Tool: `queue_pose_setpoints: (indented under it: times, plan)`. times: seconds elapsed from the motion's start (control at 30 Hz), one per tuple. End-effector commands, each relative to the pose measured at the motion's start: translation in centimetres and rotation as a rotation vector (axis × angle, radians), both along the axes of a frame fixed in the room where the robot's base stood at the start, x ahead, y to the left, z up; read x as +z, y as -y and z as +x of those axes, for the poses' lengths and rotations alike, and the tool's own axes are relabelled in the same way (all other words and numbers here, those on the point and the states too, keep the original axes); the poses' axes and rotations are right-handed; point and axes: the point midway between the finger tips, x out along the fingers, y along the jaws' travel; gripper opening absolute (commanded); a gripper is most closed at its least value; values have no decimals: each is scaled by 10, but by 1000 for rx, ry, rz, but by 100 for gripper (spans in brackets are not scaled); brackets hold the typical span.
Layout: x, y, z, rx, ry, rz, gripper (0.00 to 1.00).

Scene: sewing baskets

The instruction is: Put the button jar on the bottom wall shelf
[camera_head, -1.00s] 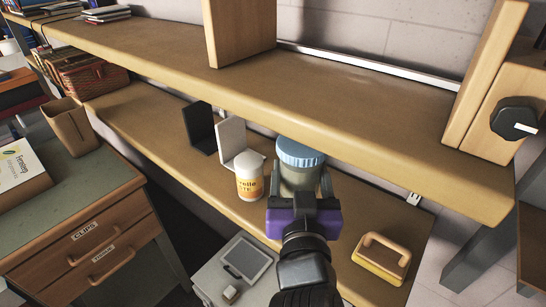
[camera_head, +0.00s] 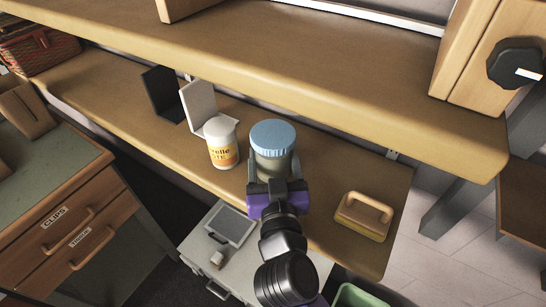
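The button jar (camera_head: 273,139), a wide jar with a ribbed blue lid and a pale greenish body, is upright at the bottom wall shelf (camera_head: 345,160), right of a white-capped bottle. My gripper (camera_head: 274,170) reaches it from the front, with one finger on each side of its body, and appears shut on it. The purple gripper housing hides the jar's lower part, so I cannot tell whether its base touches the shelf. The jar stands clear of the upper shelf's front edge in the picture.
The white-capped bottle (camera_head: 222,145) stands close left of the jar, before black (camera_head: 163,95) and white (camera_head: 203,103) bookends. A wooden-handled yellow block (camera_head: 364,215) sits to the right. The upper shelf (camera_head: 330,75) overhangs behind. A grey case (camera_head: 225,232) lies below.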

Motion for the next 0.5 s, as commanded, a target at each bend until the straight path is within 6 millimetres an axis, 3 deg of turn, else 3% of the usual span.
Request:
queue_pose_setpoints:
  times: [0.4,0.43,0.5]
  plan:
    - [-3,0,0,0,4,1,9]
    - [-3,0,0,0,1,1,70]
    - [-3,0,0,0,1,1,83]
